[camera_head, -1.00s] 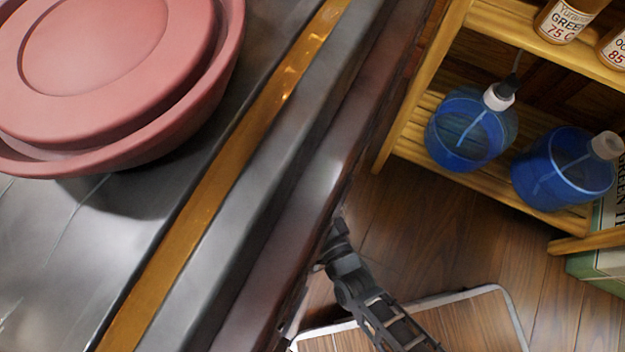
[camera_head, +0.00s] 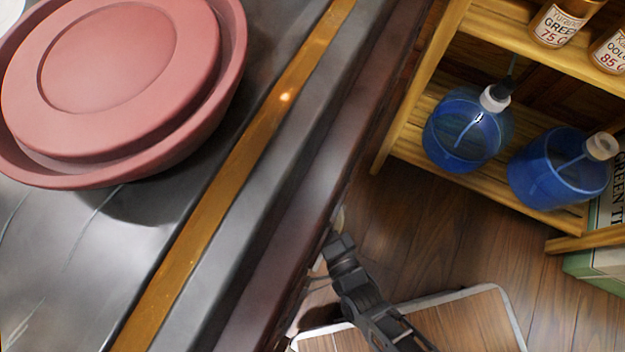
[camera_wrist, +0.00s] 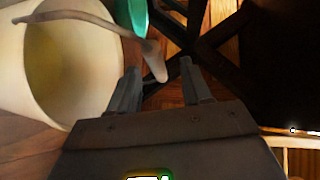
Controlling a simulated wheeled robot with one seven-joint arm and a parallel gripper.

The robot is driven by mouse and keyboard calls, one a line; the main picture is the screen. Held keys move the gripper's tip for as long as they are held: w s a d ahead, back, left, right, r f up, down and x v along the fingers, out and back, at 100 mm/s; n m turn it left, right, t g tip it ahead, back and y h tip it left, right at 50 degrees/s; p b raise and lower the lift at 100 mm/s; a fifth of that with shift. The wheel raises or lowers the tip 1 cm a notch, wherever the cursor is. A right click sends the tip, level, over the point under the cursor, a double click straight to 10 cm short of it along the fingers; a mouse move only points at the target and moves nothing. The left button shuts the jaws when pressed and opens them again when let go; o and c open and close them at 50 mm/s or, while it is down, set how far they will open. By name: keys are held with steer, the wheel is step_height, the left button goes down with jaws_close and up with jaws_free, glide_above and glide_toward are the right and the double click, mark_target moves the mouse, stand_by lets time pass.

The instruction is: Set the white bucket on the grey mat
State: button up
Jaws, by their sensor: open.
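The white bucket (camera_wrist: 77,62) is large at the left of the wrist view, tipped so that I see into its open mouth. Its handle, a curved bar with a brownish grip (camera_wrist: 152,60), reaches across toward my gripper. My gripper (camera_wrist: 163,75) is open, and the end of the grip shows near the gap between the two fingers. I cannot tell whether they touch. In the head view my dark arm reaches down beside the table edge, and the bucket is not seen there. I cannot make out a grey mat in either view.
A dark grey table (camera_head: 60,265) with a gold strip carries a pink lidded bowl (camera_head: 180,140). A wooden shelf (camera_head: 440,85) at the right holds blue bottles (camera_head: 468,128). A green object (camera_wrist: 131,14) hangs by the bucket. Dark crossed bars (camera_wrist: 205,45) stand beyond the fingers.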

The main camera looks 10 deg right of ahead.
steer(key=p+v, duration=0.1)
steer(key=v, duration=0.7)
steer(key=shift+s+p, duration=0.3)
steer(key=shift+p, duration=0.05)
steer(key=shift+r, duration=0.15)
steer(key=s+d+r+n+h, duration=0.1)
steer(key=s+d+r+n, duration=0.2)
steer(key=r, duration=0.8)
steer(key=s+d+r+n+h, duration=0.1)
steer(key=s+d+r+n, duration=0.3)
steer(key=r, duration=0.7)
steer(key=s+d+r+n+g+h, duration=0.1)
steer(key=s+d+r+n, duration=0.3)
steer(key=r, duration=0.7)
steer(key=d+n+h, duration=0.1)
steer(key=d+n, duration=0.1)
steer(key=d, duration=0.1)
steer(key=shift+r+n, duration=0.35)
steer(key=shift+n, duration=0.05)
steer(key=shift+s, duration=0.1)
steer(key=shift+c, duration=0.6)
